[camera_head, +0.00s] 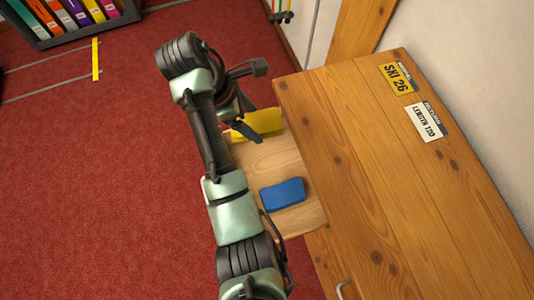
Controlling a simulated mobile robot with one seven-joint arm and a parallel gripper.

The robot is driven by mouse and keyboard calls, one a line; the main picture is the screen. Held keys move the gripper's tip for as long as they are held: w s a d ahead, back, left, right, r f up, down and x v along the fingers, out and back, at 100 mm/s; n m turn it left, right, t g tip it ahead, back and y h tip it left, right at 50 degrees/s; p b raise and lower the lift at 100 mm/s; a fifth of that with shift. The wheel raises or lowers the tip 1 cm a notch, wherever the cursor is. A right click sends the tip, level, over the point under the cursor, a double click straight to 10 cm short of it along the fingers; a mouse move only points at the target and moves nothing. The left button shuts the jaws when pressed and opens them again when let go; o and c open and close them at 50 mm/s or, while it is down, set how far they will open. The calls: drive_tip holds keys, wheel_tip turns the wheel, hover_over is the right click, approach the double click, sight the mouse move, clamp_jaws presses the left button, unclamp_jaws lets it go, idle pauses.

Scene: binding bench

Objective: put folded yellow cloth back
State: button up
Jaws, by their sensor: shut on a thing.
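The folded yellow cloth (266,121) is at the far end of a pale wooden pulled-out drawer or shelf (268,160), beside the bench. My gripper (244,129) is shut on the yellow cloth, and its dark finger crosses the cloth. The wrist and arm hide part of the cloth's left side. I cannot tell whether the cloth touches the wood beneath it. A folded blue cloth (283,194) lies flat on the same pale wood, nearer to me.
The wooden bench top (390,180) fills the right side and is mostly bare. Two labels, yellow (398,78) and white (426,122), lie near the wall. A shelf of coloured binders (70,15) stands at the top left. Red carpet (100,200) is clear on the left.

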drive_tip(key=shift+s+a+f+n+t+b, duration=0.15)
drive_tip(key=shift+a+f+n+b, duration=0.2)
drive_tip(key=shift+f, duration=0.3)
drive_tip(key=shift+s+a+f+n+t+b, duration=0.1)
drive_tip(key=shift+s+a+f+n+t, duration=0.1)
drive_tip(key=shift+f+n, duration=0.35)
wheel_tip(320, 180, down, 13)
drive_tip(key=shift+f+b, duration=0.1)
drive_tip(key=shift+b, duration=0.9)
drive_tip(key=d, duration=0.2)
drive_tip(key=w+d, duration=0.1)
drive_tip(key=d, duration=0.1)
drive_tip(key=shift+w, duration=0.2)
drive_tip(key=shift+a+f, duration=0.1)
drive_tip(key=shift+f, duration=0.5)
drive_tip(key=shift+f, duration=0.1)
drive_tip(key=o, duration=1.2)
drive_tip(key=shift+o, duration=0.2)
